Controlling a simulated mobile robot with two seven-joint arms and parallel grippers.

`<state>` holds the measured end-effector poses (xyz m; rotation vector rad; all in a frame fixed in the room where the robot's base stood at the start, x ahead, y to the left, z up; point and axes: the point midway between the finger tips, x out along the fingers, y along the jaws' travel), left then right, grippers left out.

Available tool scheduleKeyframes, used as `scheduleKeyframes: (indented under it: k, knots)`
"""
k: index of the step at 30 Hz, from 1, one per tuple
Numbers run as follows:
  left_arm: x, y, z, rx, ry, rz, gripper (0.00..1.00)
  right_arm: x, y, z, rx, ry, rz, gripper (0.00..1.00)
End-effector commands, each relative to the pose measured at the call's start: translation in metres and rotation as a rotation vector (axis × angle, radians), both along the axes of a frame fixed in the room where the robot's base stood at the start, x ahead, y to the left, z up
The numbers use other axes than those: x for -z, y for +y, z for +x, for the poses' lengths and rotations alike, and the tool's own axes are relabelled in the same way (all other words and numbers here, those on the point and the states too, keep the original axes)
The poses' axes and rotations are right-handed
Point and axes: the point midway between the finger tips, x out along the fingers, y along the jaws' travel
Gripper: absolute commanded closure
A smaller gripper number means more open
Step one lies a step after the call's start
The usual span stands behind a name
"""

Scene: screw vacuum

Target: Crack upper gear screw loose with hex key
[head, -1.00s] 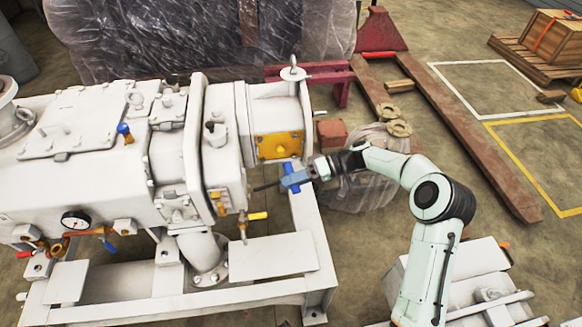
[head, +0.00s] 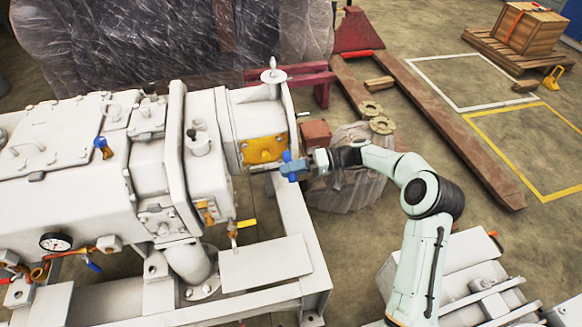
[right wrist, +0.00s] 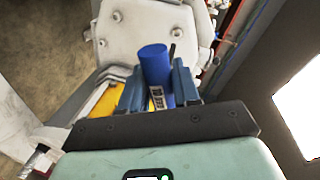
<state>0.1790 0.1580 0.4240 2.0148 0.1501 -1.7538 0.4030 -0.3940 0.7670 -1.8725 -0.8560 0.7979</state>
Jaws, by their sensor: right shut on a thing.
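The large white vacuum pump (head: 160,150) fills the left of the head view. A yellow-orange cover plate (head: 262,150) with small screws sits on its right end housing. My right gripper (head: 292,170) is just beside the plate's lower right corner. It is shut on the blue handle of the hex key (head: 287,156). In the right wrist view the handle (right wrist: 154,62) stands between the blue fingers, with the yellow plate (right wrist: 107,101) partly hidden behind them. I cannot tell whether the key touches a screw. My left gripper is out of view.
The pump's white frame (head: 318,262) runs below my right gripper. A wrapped bundle (head: 345,190) lies on the floor behind the arm. A red pallet jack (head: 450,125) and a wooden crate (head: 530,28) are farther back.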

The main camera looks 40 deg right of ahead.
Motion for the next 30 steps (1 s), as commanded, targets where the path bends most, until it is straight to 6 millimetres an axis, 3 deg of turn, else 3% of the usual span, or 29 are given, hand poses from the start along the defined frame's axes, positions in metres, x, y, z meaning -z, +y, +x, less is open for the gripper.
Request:
scheduleKeyframes:
  k: [15, 30]
  knots:
    - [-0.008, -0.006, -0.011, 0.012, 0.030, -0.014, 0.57, -0.001, 0.038, 0.020, -0.006, -0.002, 0.001, 1.00]
    - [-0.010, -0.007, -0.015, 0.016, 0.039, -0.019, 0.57, 0.000, 0.048, 0.026, -0.004, -0.001, 0.001, 1.00]
